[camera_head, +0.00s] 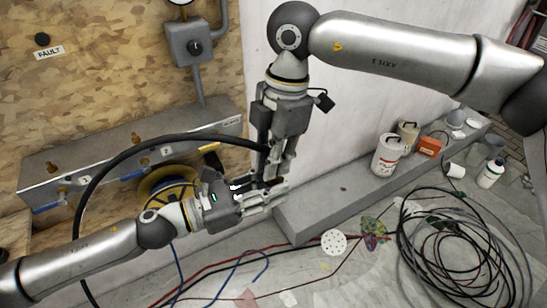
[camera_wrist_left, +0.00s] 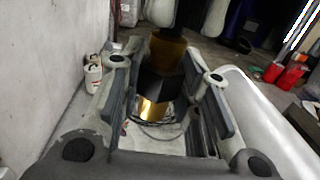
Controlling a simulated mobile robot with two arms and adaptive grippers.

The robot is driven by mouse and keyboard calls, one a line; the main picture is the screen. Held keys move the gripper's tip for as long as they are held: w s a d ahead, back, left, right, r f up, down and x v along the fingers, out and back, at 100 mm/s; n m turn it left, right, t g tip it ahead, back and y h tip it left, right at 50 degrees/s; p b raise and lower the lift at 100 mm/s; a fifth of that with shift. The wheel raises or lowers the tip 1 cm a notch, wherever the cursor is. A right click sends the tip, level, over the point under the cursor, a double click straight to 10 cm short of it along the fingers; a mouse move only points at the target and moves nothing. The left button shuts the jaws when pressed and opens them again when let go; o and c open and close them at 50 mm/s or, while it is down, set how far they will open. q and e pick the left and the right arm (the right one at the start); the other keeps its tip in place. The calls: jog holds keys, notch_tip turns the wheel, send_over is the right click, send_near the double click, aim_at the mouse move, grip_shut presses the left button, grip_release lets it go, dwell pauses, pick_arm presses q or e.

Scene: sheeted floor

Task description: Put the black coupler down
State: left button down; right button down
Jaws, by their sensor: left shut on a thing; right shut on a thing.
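The black coupler (camera_wrist_left: 160,86) shows in the left wrist view between the fingers of my left gripper (camera_wrist_left: 166,72), with a brass-coloured part below it and a dark bronze collar (camera_wrist_left: 168,52) above. In the head view my left gripper (camera_head: 272,194) is shut on the coupler, which is mostly hidden by the fingers. My right gripper (camera_head: 275,168) points down just above it and is shut on the end of the black hose (camera_head: 130,156). Whether the hose end and coupler are joined, I cannot tell.
A grey manifold box with brass valves (camera_head: 120,160) is on the wooden wall at the left. A low concrete ledge (camera_head: 325,200) runs along the white wall, with paint cans (camera_head: 387,155) farther along. Coiled black cable (camera_head: 455,250) and loose hoses lie on the sheeted floor.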

pick_arm(q)
jog(key=c, duration=1)
grip_release()
